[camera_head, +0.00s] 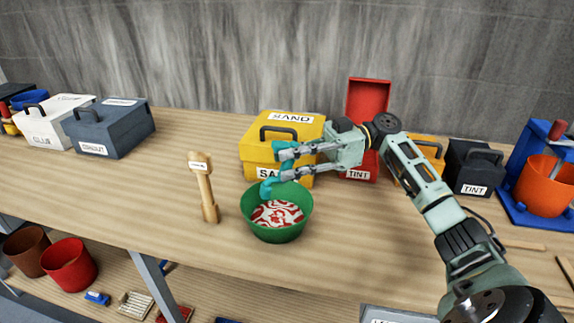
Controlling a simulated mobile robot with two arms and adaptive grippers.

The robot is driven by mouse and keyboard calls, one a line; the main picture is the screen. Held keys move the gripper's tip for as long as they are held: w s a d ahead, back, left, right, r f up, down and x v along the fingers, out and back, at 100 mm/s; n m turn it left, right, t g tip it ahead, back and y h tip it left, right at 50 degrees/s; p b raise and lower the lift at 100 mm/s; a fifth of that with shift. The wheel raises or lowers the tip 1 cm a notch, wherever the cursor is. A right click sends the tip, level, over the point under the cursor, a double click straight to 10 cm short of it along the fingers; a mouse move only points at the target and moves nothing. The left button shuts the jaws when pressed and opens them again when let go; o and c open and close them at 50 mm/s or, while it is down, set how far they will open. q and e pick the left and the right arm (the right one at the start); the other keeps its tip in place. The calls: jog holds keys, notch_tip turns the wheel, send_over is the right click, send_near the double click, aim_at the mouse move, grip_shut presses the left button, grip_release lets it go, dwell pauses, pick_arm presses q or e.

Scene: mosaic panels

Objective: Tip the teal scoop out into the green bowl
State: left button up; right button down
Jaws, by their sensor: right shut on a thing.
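The green bowl (250,224) stands on the wooden table, with a red and white swirled content inside. The teal scoop (268,187) is above the bowl's back left rim, its lower end hanging down toward the bowl. My right gripper (282,164) is shut on the upper part of the scoop, in front of the yellow box. The scoop looks tilted; what it holds inside cannot be seen. My left gripper is not in view.
A wooden stand (205,195) with a label is left of the bowl. A yellow box (255,150) stands right behind the bowl, with an open red box (367,97) beside it. Dark box (108,128) stands far left; an orange bucket (541,186) far right. The table front is clear.

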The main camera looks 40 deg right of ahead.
aim_at(274, 150)
jog(key=shift+s+d+f+y+b, duration=0.15)
jog(key=shift+d+f+y+b, duration=0.3)
jog(key=shift+b, duration=0.9)
jog(key=shift+r, duration=0.15)
jog(key=shift+r, duration=0.1)
jog(key=shift+a+r+h+p, duration=0.35)
jog(key=shift+p, duration=0.25)
jog(key=a+h+p, duration=0.1)
jog(key=p, duration=0.1)
jog(key=w+a+r+h+p, duration=0.1)
jog(key=h+p, duration=0.1)
jog(key=p, duration=0.1)
jog(key=a+r+g+h+p, duration=0.1)
jog(key=a+h+p, duration=0.1)
jog(key=p, duration=0.1)
jog(key=shift+w+a+r, duration=0.1)
jog(key=shift+w, duration=0.15)
jog(key=w+a+f+g+h+p, duration=0.2)
jog(key=a+h+p, duration=0.8)
jog(key=h+p, duration=0.5)
jog(key=shift+w+a+g+h+p, duration=0.3)
jog(key=shift+w+g+p, duration=0.3)
jog(key=shift+g+p, duration=1.2)
